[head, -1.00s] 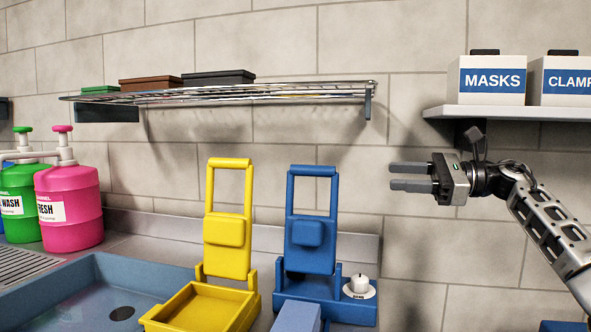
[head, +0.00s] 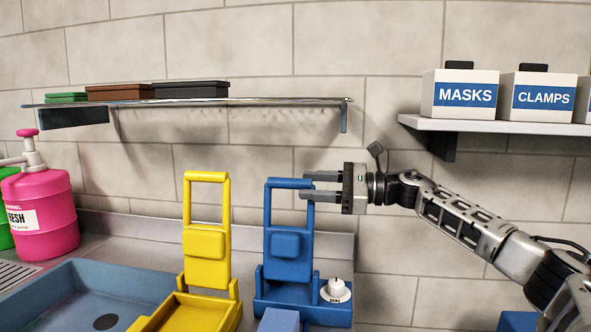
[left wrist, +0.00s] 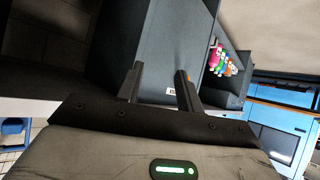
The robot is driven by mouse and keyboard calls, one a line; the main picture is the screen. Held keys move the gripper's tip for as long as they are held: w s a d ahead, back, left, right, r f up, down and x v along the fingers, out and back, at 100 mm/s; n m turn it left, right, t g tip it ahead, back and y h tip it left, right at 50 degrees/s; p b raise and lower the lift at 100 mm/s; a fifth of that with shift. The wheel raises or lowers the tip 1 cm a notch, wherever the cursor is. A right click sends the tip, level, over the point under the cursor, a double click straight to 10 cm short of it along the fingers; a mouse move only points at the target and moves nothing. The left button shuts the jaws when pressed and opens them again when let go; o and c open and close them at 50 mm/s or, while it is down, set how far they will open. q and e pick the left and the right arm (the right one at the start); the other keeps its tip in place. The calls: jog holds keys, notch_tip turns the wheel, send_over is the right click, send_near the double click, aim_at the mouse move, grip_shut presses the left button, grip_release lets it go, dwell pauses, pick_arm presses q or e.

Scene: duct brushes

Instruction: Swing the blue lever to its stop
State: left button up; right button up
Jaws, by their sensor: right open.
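The blue lever (head: 289,244) stands upright in the head view, an open frame with a thick pad below, hinged on a blue base (head: 302,300). My right gripper (head: 304,186) comes in from the right at the height of the frame's top. Its two fingers are apart, one above the other, with nothing seen between them. Their tips overlap the frame's upper right corner in the picture; I cannot tell whether they touch it. My left gripper (left wrist: 160,83) shows only in the left wrist view, its fingers apart and empty, away from the lever.
A similar yellow lever (head: 206,244) stands just left of the blue one. A white knob (head: 336,289) sits on the blue base's right side. A wire shelf (head: 200,102) hangs above, and a shelf with labelled boxes (head: 459,95) is at right. A blue-grey basin (head: 80,290) lies left.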

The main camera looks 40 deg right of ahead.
aim_at(296, 184)
jog(key=p+x, duration=0.1)
jog(key=x, duration=0.2)
jog(key=shift+a+r+p, duration=0.1)
jog(key=shift+r+p, duration=0.1)
jog(key=shift+p, duration=0.15)
jog(key=shift+w+a+f, duration=0.2)
jog(key=shift+w+a, duration=0.1)
jog(key=shift+w, duration=0.1)
jog(key=shift+r, duration=0.1)
grip_shut()
